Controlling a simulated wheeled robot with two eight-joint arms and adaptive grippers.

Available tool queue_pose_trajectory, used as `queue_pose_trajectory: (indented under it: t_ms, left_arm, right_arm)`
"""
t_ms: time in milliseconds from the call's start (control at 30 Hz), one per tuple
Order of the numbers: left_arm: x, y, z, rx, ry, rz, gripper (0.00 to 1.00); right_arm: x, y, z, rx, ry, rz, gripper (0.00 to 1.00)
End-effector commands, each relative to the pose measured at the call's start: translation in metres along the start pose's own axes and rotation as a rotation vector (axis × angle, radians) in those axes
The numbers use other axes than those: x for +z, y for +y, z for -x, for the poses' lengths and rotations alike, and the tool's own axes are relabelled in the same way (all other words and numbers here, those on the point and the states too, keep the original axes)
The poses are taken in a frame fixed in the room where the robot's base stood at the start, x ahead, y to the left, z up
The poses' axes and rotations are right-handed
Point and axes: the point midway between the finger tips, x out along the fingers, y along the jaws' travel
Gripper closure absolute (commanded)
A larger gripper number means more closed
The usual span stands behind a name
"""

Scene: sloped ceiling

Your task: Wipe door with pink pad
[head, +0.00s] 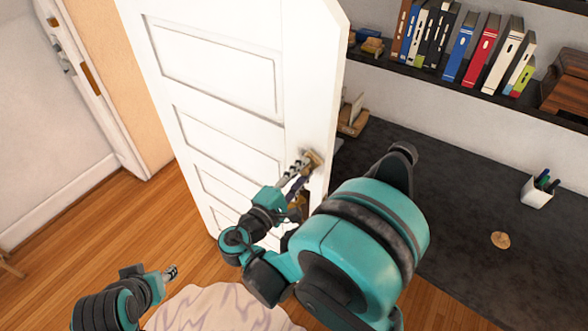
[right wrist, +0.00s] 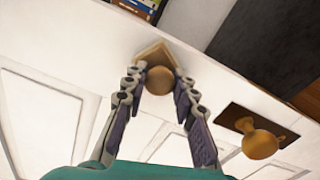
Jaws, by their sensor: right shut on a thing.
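The white panelled door (head: 305,80) stands ajar in the middle of the head view, and its face fills much of the right wrist view (right wrist: 60,45). My right gripper (head: 302,165) is shut on the round knob of a tan pad (head: 313,160) near the door's right edge. In the right wrist view, the pad (right wrist: 153,53) lies against or very close to the door, with its knob (right wrist: 160,80) between my right fingers. The pad looks tan rather than pink. A faint dark smudge shows on the door around it. My left gripper (head: 171,272) is low at left, away from the door; its jaws are too small to judge.
A brass doorknob (right wrist: 260,143) on a dark plate is close to my right fingers. A dark desk (head: 450,200) with a pen cup (head: 537,191) stands right of the door, below a shelf (head: 440,75) of books. Wooden floor lies open at left.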

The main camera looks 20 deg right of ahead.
Motion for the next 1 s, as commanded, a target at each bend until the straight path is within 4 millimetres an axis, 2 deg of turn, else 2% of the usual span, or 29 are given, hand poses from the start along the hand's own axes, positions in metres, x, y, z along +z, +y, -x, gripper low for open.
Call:
queue_pose_trajectory:
  t_ms: [133,333,733,1000]
  left_arm:
    - [0.001,0.000,-0.002,0.000,0.000,0.000,0.57]
    - [0.003,0.000,-0.004,0.000,0.000,0.000,0.57]
    - [0.006,0.000,-0.008,0.000,0.000,0.000,0.57]
    - [0.007,0.000,-0.009,0.000,0.000,0.000,0.57]
  right_arm:
    - [0.011,-0.003,-0.001,0.000,0.000,0.000,0.96]
    - [0.010,-0.003,-0.002,0.000,0.000,0.000,0.96]
    - [-0.021,0.005,0.000,0.001,0.001,0.000,0.96]
    - [-0.031,0.008,0.000,0.000,0.001,0.000,0.96]
